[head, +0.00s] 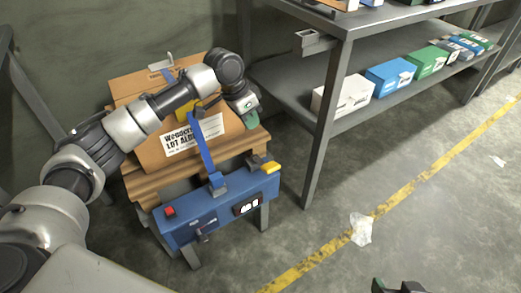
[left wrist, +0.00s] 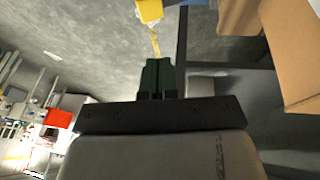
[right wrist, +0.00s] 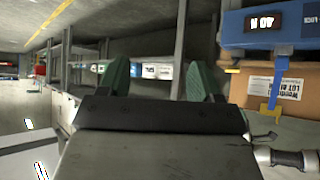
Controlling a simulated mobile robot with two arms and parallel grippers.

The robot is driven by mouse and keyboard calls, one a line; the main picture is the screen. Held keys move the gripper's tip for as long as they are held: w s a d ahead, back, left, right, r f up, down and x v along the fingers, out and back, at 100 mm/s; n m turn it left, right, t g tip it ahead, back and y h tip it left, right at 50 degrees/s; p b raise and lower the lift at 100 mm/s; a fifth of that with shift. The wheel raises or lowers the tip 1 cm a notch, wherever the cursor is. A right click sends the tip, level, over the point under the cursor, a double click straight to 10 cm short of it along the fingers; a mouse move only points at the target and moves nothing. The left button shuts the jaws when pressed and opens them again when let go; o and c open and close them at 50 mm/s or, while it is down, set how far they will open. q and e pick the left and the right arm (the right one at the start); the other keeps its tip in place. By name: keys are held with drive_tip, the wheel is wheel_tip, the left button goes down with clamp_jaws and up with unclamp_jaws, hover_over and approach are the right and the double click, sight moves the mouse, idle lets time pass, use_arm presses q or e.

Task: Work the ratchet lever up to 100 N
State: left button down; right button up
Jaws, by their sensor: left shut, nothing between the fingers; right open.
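The blue tensioner unit (head: 215,208) sits at the front of a wooden pallet, with a red button and a small display. In the right wrist view the display (right wrist: 264,22) appears to read 40 N. A lever with a yellow grip (head: 270,168) stands at the unit's right end; the yellow grip also shows in the left wrist view (left wrist: 149,10). A blue strap (head: 203,145) runs from the unit over a cardboard box (head: 155,152). My left gripper (head: 251,120) is shut and empty, above and behind the yellow grip, apart from it. My right gripper (head: 398,287) is open and empty, low at the bottom right.
A grey metal shelf (head: 320,120) with several small boxes stands right of the pallet (head: 145,185), its near leg close by. Floor with a yellow line (head: 395,190) and a scrap of plastic (head: 361,229) lies open in front of the shelf.

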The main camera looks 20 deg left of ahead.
use_arm(q)
drive_tip(key=shift+s+d, duration=0.1)
use_arm(e)
drive_tip(key=shift+s, duration=0.1)
use_arm(q)
drive_tip(key=b, duration=0.2)
approach(270, 165)
drive_tip(key=b+x, duration=0.1)
drive_tip(key=x, duration=0.1)
drive_tip(key=b+x, duration=0.1)
drive_tip(key=x, duration=0.2)
drive_tip(key=shift+w+f+b, duration=0.1)
drive_tip(key=shift+w+b, duration=0.15)
drive_tip(key=shift+b, duration=0.1)
drive_tip(key=shift+s+d+f, duration=0.2)
drive_tip(key=shift+d+f, duration=0.05)
drive_tip(key=shift+f, duration=0.3)
use_arm(e)
drive_tip(key=w+a+r+t+y, duration=0.2)
drive_tip(key=r+t, duration=0.4)
drive_tip(key=r, duration=0.1)
drive_tip(key=w+a+r+t+y, duration=0.1)
drive_tip(key=w+r+t+y, duration=0.1)
drive_tip(key=r+t, duration=0.5)
drive_tip(key=shift+w+a+n+t, duration=0.3)
drive_tip(key=shift+w+a, duration=0.05)
drive_tip(key=shift+a, duration=0.05)
drive_tip(key=shift+w, duration=0.1)
